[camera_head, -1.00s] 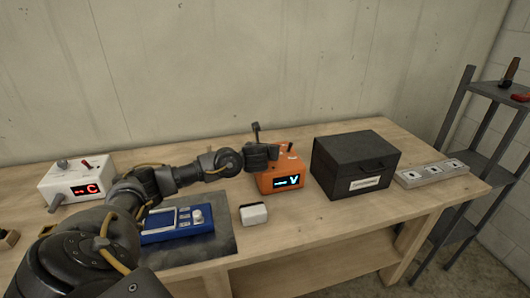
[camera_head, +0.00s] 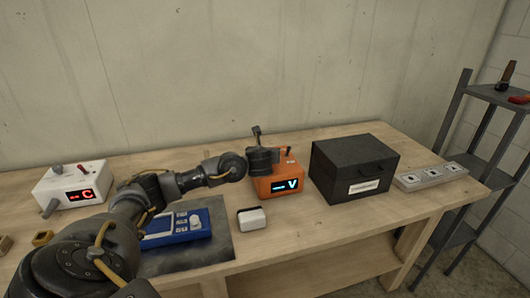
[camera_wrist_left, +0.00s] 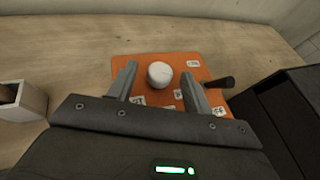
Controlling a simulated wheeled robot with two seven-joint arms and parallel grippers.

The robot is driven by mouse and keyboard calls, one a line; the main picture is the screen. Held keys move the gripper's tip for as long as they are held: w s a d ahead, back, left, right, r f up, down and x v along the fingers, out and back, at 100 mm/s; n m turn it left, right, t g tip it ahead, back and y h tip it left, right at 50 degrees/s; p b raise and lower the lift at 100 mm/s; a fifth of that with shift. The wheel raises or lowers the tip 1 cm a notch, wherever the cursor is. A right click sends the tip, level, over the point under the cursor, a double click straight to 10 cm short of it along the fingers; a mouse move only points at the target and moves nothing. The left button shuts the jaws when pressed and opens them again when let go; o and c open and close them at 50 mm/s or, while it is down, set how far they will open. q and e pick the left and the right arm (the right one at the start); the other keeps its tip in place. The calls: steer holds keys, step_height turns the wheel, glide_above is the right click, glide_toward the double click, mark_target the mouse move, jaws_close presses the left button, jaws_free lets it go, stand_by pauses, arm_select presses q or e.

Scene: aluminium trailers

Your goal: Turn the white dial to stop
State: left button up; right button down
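The white dial (camera_wrist_left: 159,74) is a round knob on top of the orange box (camera_wrist_left: 202,71) in the left wrist view. My left gripper (camera_wrist_left: 158,68) is open, one finger on each side of the dial, with visible gaps; I cannot tell its height above the box. In the head view the gripper (camera_head: 263,158) is over the orange box (camera_head: 291,172) and hides the dial. The box's front display (camera_head: 288,186) shows a dash-like mark and a cyan "V". A dark lever (camera_wrist_left: 220,82) sticks out beside the right finger. My right gripper is not in view.
A black box (camera_head: 350,167) stands close right of the orange box. A small white block (camera_head: 251,218), a blue device (camera_head: 176,227) and a white box with a red "C" (camera_head: 72,186) are on the bench. A socket strip (camera_head: 432,175) lies at the right.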

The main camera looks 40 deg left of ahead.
arm_select(q)
steer(key=p+v, duration=0.2)
steer(key=v, duration=0.9)
steer(key=shift+f, duration=0.1)
steer(key=shift+w, duration=0.1)
